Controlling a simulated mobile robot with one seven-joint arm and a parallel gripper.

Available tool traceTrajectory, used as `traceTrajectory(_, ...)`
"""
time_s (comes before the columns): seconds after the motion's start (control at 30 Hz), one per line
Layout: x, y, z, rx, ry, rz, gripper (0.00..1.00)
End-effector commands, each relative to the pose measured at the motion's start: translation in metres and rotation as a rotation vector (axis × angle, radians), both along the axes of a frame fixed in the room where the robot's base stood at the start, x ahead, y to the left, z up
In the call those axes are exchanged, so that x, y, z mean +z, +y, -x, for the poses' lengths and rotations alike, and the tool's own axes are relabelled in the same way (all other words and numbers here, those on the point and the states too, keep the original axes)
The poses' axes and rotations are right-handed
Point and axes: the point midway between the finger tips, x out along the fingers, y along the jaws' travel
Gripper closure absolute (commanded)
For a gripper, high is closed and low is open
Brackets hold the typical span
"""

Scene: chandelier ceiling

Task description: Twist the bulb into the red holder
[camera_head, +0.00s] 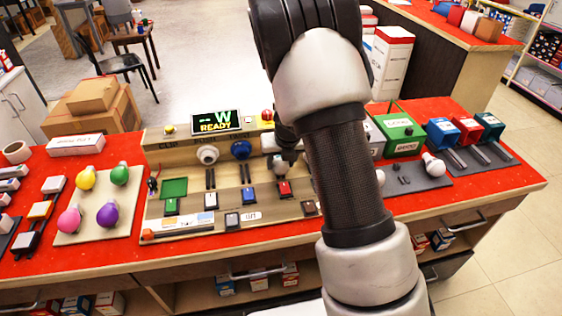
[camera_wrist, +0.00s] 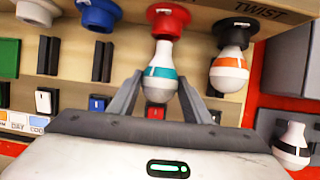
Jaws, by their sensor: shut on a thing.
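A white bulb with a teal band (camera_wrist: 160,80) is between the fingers of my gripper (camera_wrist: 162,92) in the wrist view. My gripper is shut on its rounded end. The bulb's neck end is at the red holder (camera_wrist: 168,16) on the panel and overlaps its opening. I cannot tell how deep it sits. In the head view my gripper (camera_head: 287,156) is at the panel, and my arm hides the red holder and most of the bulb.
A bulb with an orange band (camera_wrist: 229,70) sits in the black holder (camera_wrist: 236,30), close to the right finger. The blue holder (camera_wrist: 99,12) and white holder (camera_wrist: 38,11) are empty. A black-banded bulb (camera_wrist: 292,145) lies at right. Coloured bulbs (camera_head: 107,214) rest on a board at left.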

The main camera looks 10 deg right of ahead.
Motion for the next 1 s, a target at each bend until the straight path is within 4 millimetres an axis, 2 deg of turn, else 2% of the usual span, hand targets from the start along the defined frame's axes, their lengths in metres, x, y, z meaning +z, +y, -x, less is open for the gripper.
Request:
traceTrajectory(0.5,0.001,0.0,-0.015,-0.001,-0.001,0.0,0.77)
traceTrajectory(1.0,0.001,0.0,-0.016,0.0,0.0,0.0,0.77)
